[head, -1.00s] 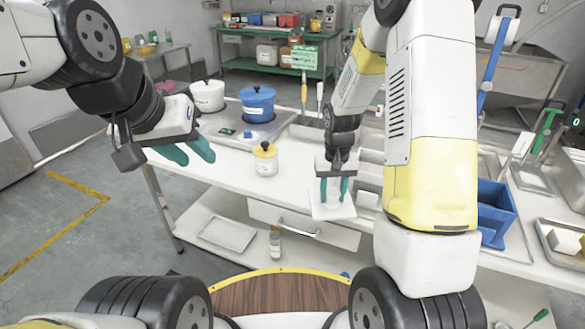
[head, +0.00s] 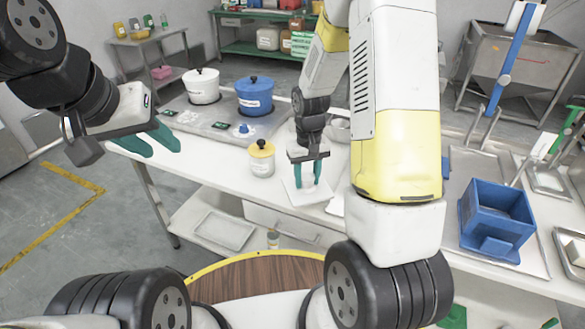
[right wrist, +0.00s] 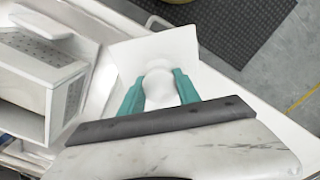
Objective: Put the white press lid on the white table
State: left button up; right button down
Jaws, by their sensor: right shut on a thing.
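The white press lid (head: 290,187) is a square white plate with a rounded knob. My right gripper (head: 307,184) points down with its teal fingers on either side of the knob. The right wrist view shows the lid's plate (right wrist: 128,58) and the pale knob between the fingertips of the right gripper (right wrist: 160,88). The lid is over the front part of the white table (head: 222,155); I cannot tell whether it touches the top. My left gripper (head: 152,142) is empty, with its fingers apart, at the table's left front.
A jar with a yellow lid (head: 261,160) stands close left of the press lid. A blue pot (head: 255,98) and a white pot (head: 201,88) stand behind on a metal plate. A blue bin (head: 495,215) is at right. A perforated white box (right wrist: 30,75) shows in the right wrist view.

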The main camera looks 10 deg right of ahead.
aim_at(322, 199)
jog(key=shift+s+d+n, duration=0.2)
jog(key=shift+s+n, duration=0.15)
jog(key=shift+n, duration=0.05)
jog(key=s+n, duration=0.2)
jog(key=n, duration=0.1)
jog(key=s+d+n, duration=0.1)
jog(key=s+n, duration=0.1)
jog(key=s, duration=0.1)
jog(key=s+n, duration=0.3)
jog(key=shift+s+d+n, duration=0.1)
jog(key=shift+d+n, duration=0.2)
jog(key=w, duration=0.5)
jog(key=w+a+f, duration=0.1)
jog(key=w, duration=0.9)
jog(key=shift+w+a+f, duration=0.25)
jog(key=shift+w+f, duration=0.05)
jog(key=shift+f, duration=1.75)
jog(key=shift+f, duration=0.15)
jog(key=c, duration=0.9)
grip_release()
jog(key=shift+o, duration=0.2)
